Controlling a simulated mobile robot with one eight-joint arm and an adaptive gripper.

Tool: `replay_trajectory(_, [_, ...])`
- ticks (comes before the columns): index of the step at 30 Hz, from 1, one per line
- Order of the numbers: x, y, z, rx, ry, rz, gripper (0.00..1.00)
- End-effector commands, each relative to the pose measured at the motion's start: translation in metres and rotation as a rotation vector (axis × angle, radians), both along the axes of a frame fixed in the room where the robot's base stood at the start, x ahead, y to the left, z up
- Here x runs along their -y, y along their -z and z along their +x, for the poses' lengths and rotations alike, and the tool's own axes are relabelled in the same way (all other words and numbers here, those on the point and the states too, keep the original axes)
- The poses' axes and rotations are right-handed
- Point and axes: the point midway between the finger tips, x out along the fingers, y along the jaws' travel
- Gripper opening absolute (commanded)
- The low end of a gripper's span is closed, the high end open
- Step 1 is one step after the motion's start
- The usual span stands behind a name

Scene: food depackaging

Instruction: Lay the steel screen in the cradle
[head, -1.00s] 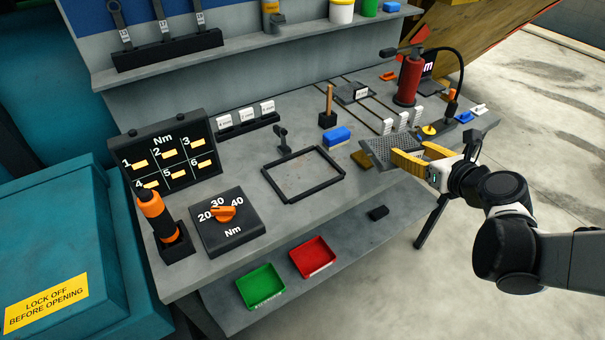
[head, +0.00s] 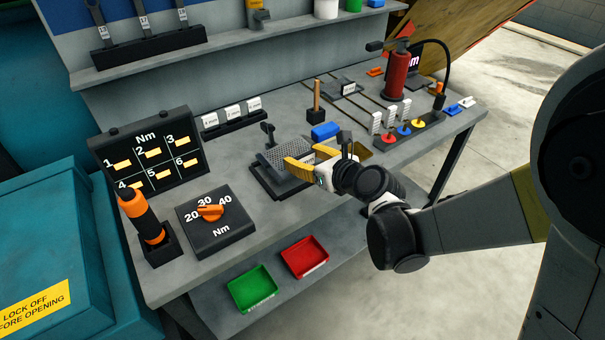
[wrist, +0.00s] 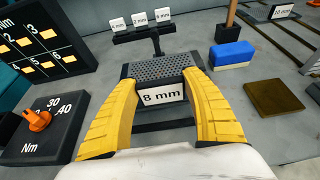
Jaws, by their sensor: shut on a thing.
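The steel screen (head: 283,151) is a grey perforated plate; it also shows in the wrist view (wrist: 160,67) with an "8 mm" tag on its near edge. My gripper (head: 302,168) has its yellow fingers shut on the near edge of the screen, around the tag. The cradle (head: 266,187) is a black rectangular frame on the bench, and its near bars show below the screen in the wrist view (wrist: 165,126). The screen is over the cradle and covers much of it. I cannot tell whether they touch.
A black post (head: 267,132) stands at the cradle's back edge. A blue block (head: 325,131) and a wooden-handled tool (head: 316,98) are to the right. The torque dial (head: 214,222) is to the left. Red (head: 305,257) and green (head: 253,288) bins sit on the lower shelf.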

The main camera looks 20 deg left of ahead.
Motion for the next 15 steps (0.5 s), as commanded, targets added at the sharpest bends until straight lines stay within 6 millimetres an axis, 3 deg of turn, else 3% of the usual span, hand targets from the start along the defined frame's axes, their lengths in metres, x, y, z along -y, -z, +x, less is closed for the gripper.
replay_trajectory(5, [-0.004, 0.012, -0.001, 0.000, 0.001, 0.001, 0.15])
replay_trajectory(10, [-0.003, 0.040, -0.001, 0.000, 0.001, 0.001, 0.15])
replay_trajectory(15, [-0.003, 0.042, -0.001, 0.000, 0.001, 0.001, 0.15])
